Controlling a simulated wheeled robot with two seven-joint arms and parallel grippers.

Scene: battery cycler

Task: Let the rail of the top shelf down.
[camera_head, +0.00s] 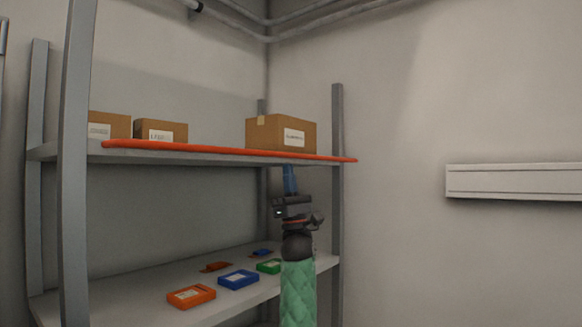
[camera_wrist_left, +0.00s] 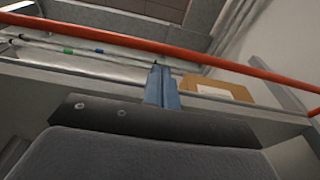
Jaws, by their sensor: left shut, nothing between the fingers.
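The orange-red rail (camera_head: 220,151) runs along the front edge of the top shelf (camera_head: 160,157), and its right end sticks out past the right post. In the left wrist view the rail (camera_wrist_left: 240,67) crosses the picture from upper left to right, in front of a cardboard box. My left gripper (camera_head: 289,170) has blue fingers and is upright, with its tips just under the rail near its right part. The fingers (camera_wrist_left: 160,74) are shut and empty in the left wrist view. I cannot tell whether they touch the rail. My right gripper is not in view.
Cardboard boxes (camera_head: 281,132) stand on the top shelf behind the rail. The lower shelf (camera_head: 130,290) holds several coloured cases, such as an orange one (camera_head: 191,296) and a blue one (camera_head: 239,279). A grey post (camera_head: 74,200) stands at front left. The space right of the rack is clear.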

